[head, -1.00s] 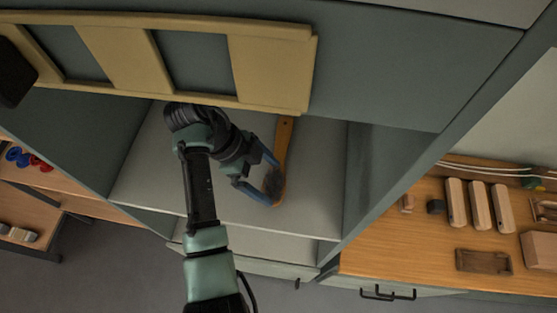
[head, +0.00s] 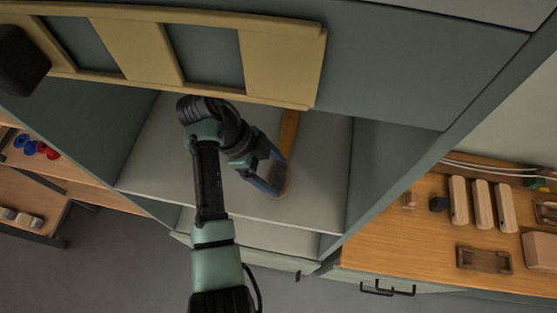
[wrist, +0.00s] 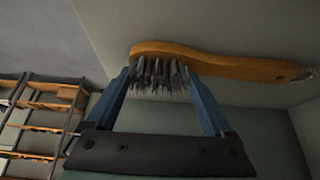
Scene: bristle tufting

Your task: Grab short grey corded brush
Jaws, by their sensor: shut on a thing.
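The brush has an orange-brown wooden handle and short grey bristles, and lies on the shelf inside the cabinet. In the head view the brush (head: 290,135) shows mostly its handle, with its head end by my fingers. In the wrist view the brush (wrist: 220,65) spans the top, its grey tuft between my two blue fingers and a pale cord at the handle's right end. My gripper (head: 268,180) is shut on the brush at its bristle end; it also shows in the wrist view (wrist: 160,88).
The grey cabinet shelf (head: 180,160) is otherwise bare, with side walls close on both sides. A yellow frame (head: 210,60) hangs above the opening. On the right, a wooden bench (head: 430,240) holds several wooden blocks (head: 480,203).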

